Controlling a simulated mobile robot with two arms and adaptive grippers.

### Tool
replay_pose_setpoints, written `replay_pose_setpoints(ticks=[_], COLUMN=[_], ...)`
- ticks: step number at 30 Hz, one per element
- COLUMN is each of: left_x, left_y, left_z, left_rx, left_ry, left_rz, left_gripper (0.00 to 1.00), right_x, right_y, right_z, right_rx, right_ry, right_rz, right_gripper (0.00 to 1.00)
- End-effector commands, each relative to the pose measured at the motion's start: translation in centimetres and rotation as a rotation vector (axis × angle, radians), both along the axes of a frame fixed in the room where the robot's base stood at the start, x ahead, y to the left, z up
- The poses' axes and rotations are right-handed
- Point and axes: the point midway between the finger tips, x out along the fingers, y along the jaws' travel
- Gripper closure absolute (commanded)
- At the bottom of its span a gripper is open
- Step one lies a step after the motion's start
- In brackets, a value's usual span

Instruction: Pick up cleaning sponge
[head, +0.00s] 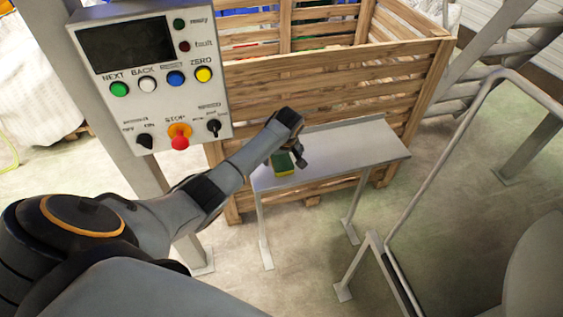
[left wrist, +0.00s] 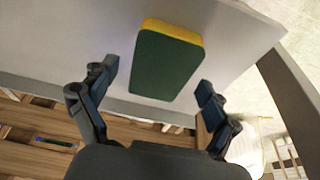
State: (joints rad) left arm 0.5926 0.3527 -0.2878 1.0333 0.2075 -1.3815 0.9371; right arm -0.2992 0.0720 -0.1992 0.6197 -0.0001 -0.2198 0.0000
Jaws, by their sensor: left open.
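The cleaning sponge (head: 283,163), green on one face and yellow on the other, lies on a narrow grey metal table (head: 350,145) near its left end. In the left wrist view the sponge (left wrist: 167,62) shows its green face, with the yellow along the far edge. My left gripper (head: 297,155) is above the sponge in the head view and hides part of it. In the left wrist view my left gripper (left wrist: 157,88) is open, with one finger on each side of the sponge's near end and gaps to both. My right gripper is not in view.
A slatted wooden crate (head: 390,75) stands behind the table. A control panel (head: 150,75) with buttons hangs at the left on a post. Metal railings (head: 440,165) stand at the right. The table's right part is bare.

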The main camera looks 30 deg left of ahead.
Motion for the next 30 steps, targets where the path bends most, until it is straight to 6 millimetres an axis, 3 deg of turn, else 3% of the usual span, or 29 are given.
replay_pose_setpoints(ticks=[27,30], left_x=[-0.01,-0.01], left_y=[-0.04,-0.04], left_z=[-0.48,-0.47], left_rx=[0.0,0.0], left_ry=[0.0,0.0], left_rz=[0.0,0.0], left_gripper=[0.12,0.31], right_x=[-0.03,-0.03], right_y=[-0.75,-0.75], right_z=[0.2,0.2], right_rx=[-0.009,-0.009], right_ry=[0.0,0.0], right_rz=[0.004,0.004], right_gripper=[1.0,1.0])
